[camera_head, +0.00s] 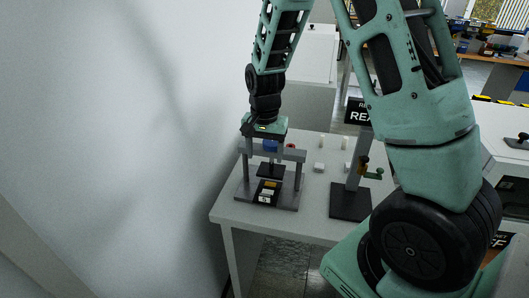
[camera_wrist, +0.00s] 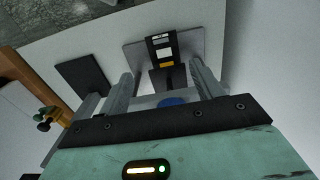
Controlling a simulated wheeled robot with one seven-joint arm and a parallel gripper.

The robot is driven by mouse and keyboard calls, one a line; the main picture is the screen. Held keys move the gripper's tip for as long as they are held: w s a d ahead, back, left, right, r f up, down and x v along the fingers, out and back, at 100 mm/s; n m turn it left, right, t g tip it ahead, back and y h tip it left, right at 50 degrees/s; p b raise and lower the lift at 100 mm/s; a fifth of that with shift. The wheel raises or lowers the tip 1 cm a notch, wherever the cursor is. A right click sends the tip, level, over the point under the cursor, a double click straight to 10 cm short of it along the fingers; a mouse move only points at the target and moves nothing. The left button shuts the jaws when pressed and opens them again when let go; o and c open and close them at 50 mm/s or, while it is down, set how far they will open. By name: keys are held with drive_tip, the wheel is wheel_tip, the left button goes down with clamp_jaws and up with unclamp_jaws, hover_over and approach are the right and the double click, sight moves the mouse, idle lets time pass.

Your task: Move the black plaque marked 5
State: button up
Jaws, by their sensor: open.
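The black plaque (camera_head: 264,198), with a yellow patch and a white label that appears to read 5, lies on the grey base at the front of a small press (camera_head: 290,203). In the wrist view the plaque (camera_wrist: 161,47) shows upside down beside the press's dark plate (camera_wrist: 169,77). My gripper (camera_head: 264,138) is open above the press's top bar, higher than the plaque and not touching it. A blue part (camera_head: 270,146) of the press shows just below my gripper and also in the wrist view (camera_wrist: 172,101). Fingertip contact with the press cannot be told.
The press stands on a grey table (camera_head: 235,213) near a white wall (camera_head: 120,120). Small white blocks (camera_head: 319,167) sit behind. The table's front left corner is clear.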

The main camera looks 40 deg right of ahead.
sight(264, 196)
wheel_tip(264, 196, down, 17)
drive_tip(key=p, duration=0.4)
drive_tip(key=shift+f, duration=0.15)
idle(0.3)
drive_tip(key=c, duration=1.1)
